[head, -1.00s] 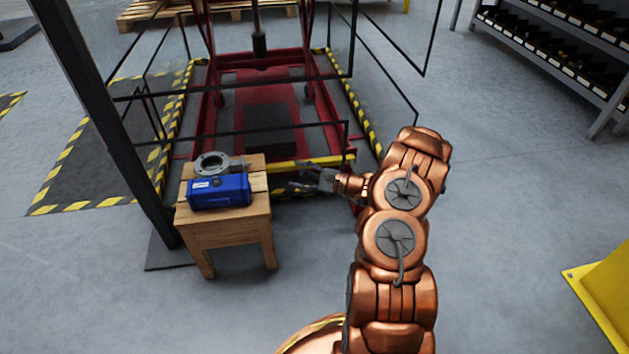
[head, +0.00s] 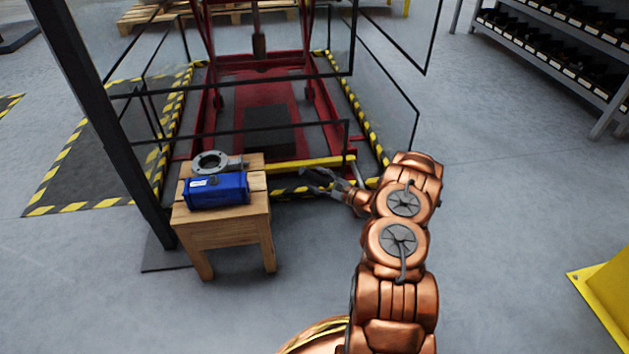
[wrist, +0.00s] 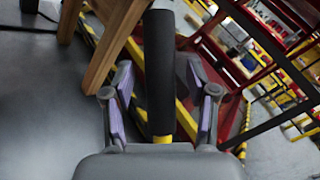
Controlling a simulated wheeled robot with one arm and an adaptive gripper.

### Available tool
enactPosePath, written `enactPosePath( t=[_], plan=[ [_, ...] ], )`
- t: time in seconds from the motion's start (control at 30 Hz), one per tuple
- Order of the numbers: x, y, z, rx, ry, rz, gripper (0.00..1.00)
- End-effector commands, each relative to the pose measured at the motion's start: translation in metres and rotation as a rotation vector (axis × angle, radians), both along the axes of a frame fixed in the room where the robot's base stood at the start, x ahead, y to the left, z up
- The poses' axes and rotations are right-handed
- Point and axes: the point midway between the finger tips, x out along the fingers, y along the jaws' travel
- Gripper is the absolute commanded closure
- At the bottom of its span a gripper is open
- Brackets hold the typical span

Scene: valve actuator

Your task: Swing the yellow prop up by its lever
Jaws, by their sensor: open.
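The yellow prop (head: 312,162) is a bar lying low and nearly level across the front of the red lift frame. My gripper (head: 318,180) is open, just in front of and below the bar in the head view. In the wrist view, a black handle with a yellow end, apparently the prop's lever (wrist: 158,75), runs lengthwise between the two spread fingers of my gripper (wrist: 162,100). The fingers show apart from it on both sides. Its depth relative to the fingertips is hard to tell, and I cannot make it out clearly in the head view.
A wooden stool (head: 225,232) stands left of my gripper, bearing a blue actuator (head: 217,191) and a grey flanged valve (head: 212,162). A dark post (head: 105,120) and thin black-framed clear panels surround the lift. Open floor lies to the right.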

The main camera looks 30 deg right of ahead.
Motion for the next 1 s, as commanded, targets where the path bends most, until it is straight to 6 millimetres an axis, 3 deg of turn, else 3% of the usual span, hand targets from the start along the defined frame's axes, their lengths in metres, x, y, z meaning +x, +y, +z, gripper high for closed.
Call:
enactPosePath(
  t=[0.2,0.47,1.0],
  plan=[
    [0.0128,0.0054,0.0,0.0,-0.001,0.001,0.42],
    [0.0136,0.0058,0.0006,0.001,-0.001,0.0,0.42],
    [0.0134,0.0057,0.0004,0.001,-0.001,0.0,0.97]
  ],
)
